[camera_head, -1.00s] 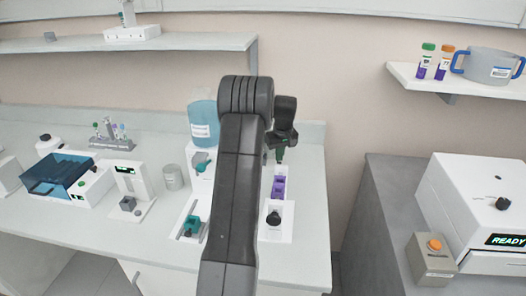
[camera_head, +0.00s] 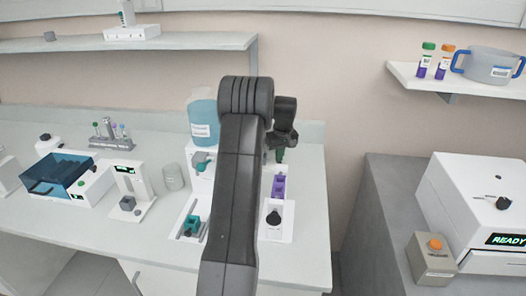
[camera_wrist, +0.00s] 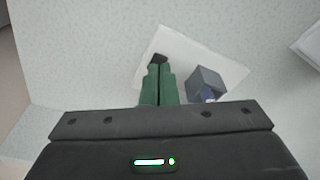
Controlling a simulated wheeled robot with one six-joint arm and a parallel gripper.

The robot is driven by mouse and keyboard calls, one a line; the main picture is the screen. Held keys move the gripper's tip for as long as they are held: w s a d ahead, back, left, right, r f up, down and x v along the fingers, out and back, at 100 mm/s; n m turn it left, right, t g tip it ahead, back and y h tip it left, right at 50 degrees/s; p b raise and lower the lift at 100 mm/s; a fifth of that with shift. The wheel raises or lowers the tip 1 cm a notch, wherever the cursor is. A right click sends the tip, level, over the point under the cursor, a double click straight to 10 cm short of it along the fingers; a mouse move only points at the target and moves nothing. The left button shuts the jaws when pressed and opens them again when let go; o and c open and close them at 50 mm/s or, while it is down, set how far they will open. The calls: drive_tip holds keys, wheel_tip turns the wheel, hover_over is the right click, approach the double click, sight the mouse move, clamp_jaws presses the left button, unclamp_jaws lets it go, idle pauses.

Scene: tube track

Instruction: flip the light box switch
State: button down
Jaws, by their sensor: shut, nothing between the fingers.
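My gripper (camera_head: 280,155) points down over the back right of the white bench, and its green fingers are shut with nothing between them. Below it in the head view is a white plate (camera_head: 288,234) with a purple block (camera_head: 279,187) and a black knob (camera_head: 273,218). I cannot tell for sure that this is the light box. In the wrist view the fingertips (camera_wrist: 158,70) overlap a small black part (camera_wrist: 159,58) on a white plate (camera_wrist: 175,42). A grey-blue block (camera_wrist: 207,80) stands right of the fingers. Contact cannot be told.
A blue-filled bottle (camera_head: 203,120) stands left of my arm, near a teal part (camera_head: 192,224) on a white plate. A blue-lidded box (camera_head: 58,172) is at the far left. A grey cabinet (camera_head: 385,200) with a white machine (camera_head: 470,195) stands on the right, beyond a gap.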

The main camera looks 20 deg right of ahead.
drive_tip(key=shift+f+b, duration=0.35)
drive_tip(key=shift+f, duration=0.3)
idle(0.4)
drive_tip(key=shift+r+p, duration=2.3)
drive_tip(key=shift+r, duration=1.25)
